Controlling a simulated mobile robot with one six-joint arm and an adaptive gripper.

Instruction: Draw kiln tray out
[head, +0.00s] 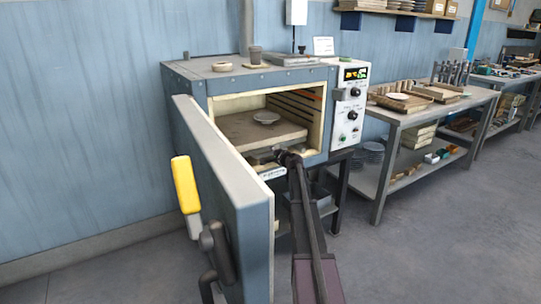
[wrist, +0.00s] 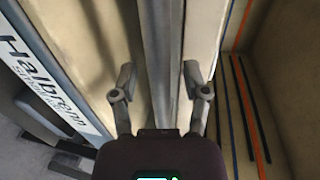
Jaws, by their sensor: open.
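The kiln (head: 215,80) stands against the wall with its door (head: 235,200) swung wide open. The flat grey-brown kiln tray (head: 240,131) lies inside the chamber, with a small pale plate (head: 266,117) on it. My gripper (head: 281,155) is at the chamber mouth, by the tray's front. In the wrist view, my open gripper (wrist: 160,78) has one finger on each side of a long grey bar (wrist: 160,40), apparently the tray's front edge. The fingers look apart from it; exact depth is hard to tell. My arm hides part of the kiln's lower front.
The open door with its yellow handle (head: 185,184) stands left of my arm. A control panel (head: 350,105) is right of the opening. A workbench (head: 425,112) with trays stands further right. Floor (head: 440,245) at the front right is clear.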

